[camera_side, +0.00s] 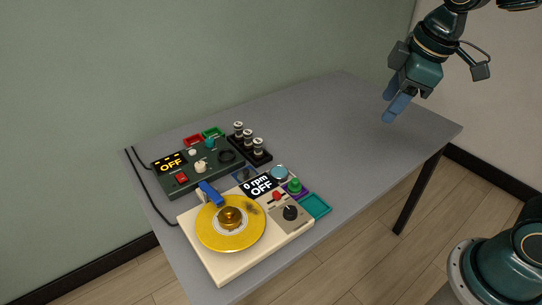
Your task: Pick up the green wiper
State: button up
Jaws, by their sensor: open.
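A small green piece (295,185), which looks like the green wiper, sits upright on a purple holder (300,194) at the right rear of the cream spinner machine. It is too small to make out its exact shape. My gripper (396,106) with blue fingers is open and empty. It is high above the far right part of the table, well apart from the green piece, pointing down and left.
The cream machine (212,263) carries a yellow disc (246,236), a blue block (209,193) and an OFF display. A teal tray (316,206) lies beside the purple holder. Behind stand a dark control box (181,189) and several capped bottles (258,146). The grey table's (345,125) right half is clear.

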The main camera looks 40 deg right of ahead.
jog(key=w+a+f+n+g, duration=0.2)
jog(key=w+f+n, duration=0.5)
jog(key=w, duration=0.4)
jog(key=n+g, duration=0.2)
jog(key=n, duration=0.4)
send_over(295, 180)
notch_tip(295, 180, down, 13)
jog(key=shift+f, duration=4.35)
jog(key=shift+f, duration=0.1)
jog(key=shift+a+f, duration=0.1)
jog(key=shift+f, duration=2.4)
jog(key=c, duration=0.7)
